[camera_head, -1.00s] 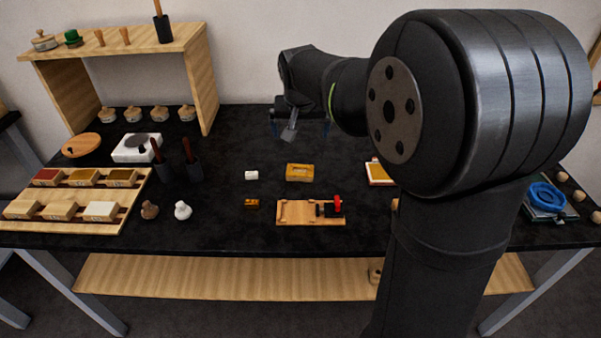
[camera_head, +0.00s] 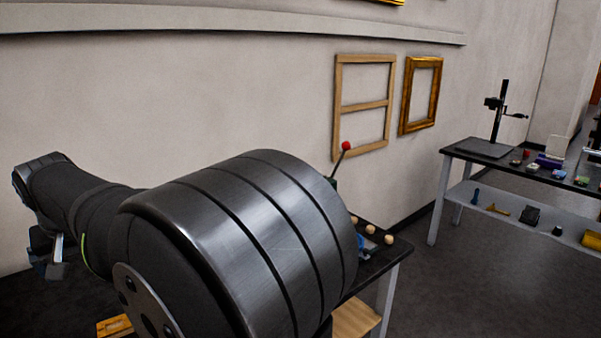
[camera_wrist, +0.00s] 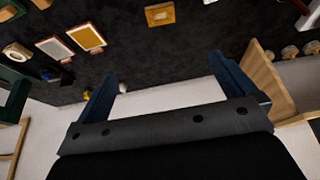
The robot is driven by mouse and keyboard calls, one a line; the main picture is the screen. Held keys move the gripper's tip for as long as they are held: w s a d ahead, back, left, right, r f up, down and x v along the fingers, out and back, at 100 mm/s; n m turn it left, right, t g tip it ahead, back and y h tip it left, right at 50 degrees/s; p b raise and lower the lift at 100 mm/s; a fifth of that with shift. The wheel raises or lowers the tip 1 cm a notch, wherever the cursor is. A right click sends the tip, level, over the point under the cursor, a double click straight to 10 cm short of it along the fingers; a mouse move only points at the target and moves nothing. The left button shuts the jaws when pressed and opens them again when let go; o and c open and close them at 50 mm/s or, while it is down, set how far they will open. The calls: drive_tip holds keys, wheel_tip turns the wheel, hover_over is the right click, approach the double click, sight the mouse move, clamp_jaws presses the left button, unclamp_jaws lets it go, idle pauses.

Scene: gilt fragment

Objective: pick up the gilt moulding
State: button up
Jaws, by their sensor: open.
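A gold-yellow block that looks like the gilt moulding (camera_wrist: 160,14) lies on the dark tabletop at the top edge of the wrist view. My gripper (camera_wrist: 164,70) is open and empty, its two blue fingers spread wide, with bare table and pale wall between them. The block is well beyond the fingertips, apart from them. In the head view my gripper (camera_head: 48,265) hangs at the far left. A small orange-yellow piece (camera_head: 115,326) shows at the bottom edge there, partly cut off; I cannot tell whether it is the moulding.
A yellow panel (camera_wrist: 86,38) and a white panel (camera_wrist: 55,48) lie beside the block. A wooden shelf (camera_wrist: 265,82) stands at the right of the wrist view. In the head view, frames (camera_head: 420,95) hang on the wall, and a second table (camera_head: 480,150) stands at the right.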

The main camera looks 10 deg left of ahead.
idle(0.6)
drive_tip(key=m, duration=0.1)
approach(115, 325)
wheel_tip(115, 325, down, 3)
drive_tip(key=shift+d+r, duration=0.15)
drive_tip(key=shift+r, duration=0.05)
drive_tip(key=shift+a+x, duration=0.2)
drive_tip(key=shift+x, duration=1.15)
drive_tip(key=shift+a+x, duration=0.25)
drive_tip(key=shift+x, duration=1.05)
drive_tip(key=shift+w+r, duration=0.2)
drive_tip(key=c, duration=0.9)
drive_tip(key=shift+c, duration=0.5)
drive_tip(key=shift+r, duration=0.15)
